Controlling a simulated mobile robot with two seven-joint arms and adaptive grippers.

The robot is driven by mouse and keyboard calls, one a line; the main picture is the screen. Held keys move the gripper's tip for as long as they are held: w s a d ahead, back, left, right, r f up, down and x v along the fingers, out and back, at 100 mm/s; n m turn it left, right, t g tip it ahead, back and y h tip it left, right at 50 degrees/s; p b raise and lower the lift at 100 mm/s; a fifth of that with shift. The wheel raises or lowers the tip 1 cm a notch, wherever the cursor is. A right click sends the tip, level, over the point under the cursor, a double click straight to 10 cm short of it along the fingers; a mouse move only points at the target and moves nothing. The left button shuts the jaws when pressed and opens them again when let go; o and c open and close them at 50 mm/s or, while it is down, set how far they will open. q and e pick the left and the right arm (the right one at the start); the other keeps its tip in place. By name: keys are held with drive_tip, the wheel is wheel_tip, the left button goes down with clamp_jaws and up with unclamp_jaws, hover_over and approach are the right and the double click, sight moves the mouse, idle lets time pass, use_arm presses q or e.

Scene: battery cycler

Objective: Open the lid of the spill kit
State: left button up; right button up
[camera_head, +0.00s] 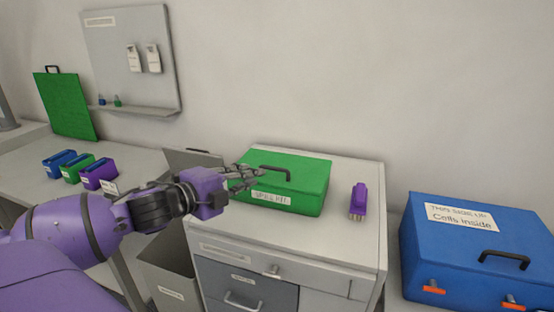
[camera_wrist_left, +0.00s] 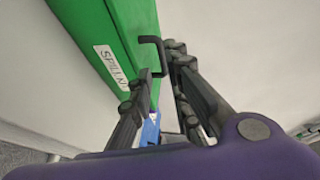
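The spill kit (camera_head: 300,181) is a green box with a white label on its front, standing on a grey cabinet. Its lid is shut, with a dark handle (camera_head: 274,169) on top. In the left wrist view the green box (camera_wrist_left: 125,25) fills the upper left, and the handle (camera_wrist_left: 151,42) shows near the fingertips. My left gripper (camera_head: 257,176) reaches over the box's left part at the handle. Its fingers (camera_wrist_left: 160,62) are apart, with the handle's end at the gap between their tips. I cannot tell whether they touch it. My right gripper is not in view.
A purple tool-like object (camera_head: 358,201) stands on the cabinet top (camera_head: 345,236) right of the kit. A blue box (camera_head: 470,262) is at the right. Small bins (camera_head: 99,174) stand on the left bench. An open grey bin (camera_head: 167,272) is below my left arm.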

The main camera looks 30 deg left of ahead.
sight(272, 169)
use_arm(q)
drive_tip(key=shift+m, duration=0.3)
drive_tip(key=x, duration=0.3)
drive_tip(key=b+x, duration=0.1)
drive_tip(key=x, duration=0.1)
drive_tip(key=shift+w+d+r, duration=0.1)
drive_tip(key=shift+d, duration=0.25)
drive_tip(key=shift+w, duration=0.9)
drive_tip(key=shift+w+d+f, duration=0.15)
drive_tip(key=shift+w+f, duration=0.05)
drive_tip(key=shift+w, duration=0.25)
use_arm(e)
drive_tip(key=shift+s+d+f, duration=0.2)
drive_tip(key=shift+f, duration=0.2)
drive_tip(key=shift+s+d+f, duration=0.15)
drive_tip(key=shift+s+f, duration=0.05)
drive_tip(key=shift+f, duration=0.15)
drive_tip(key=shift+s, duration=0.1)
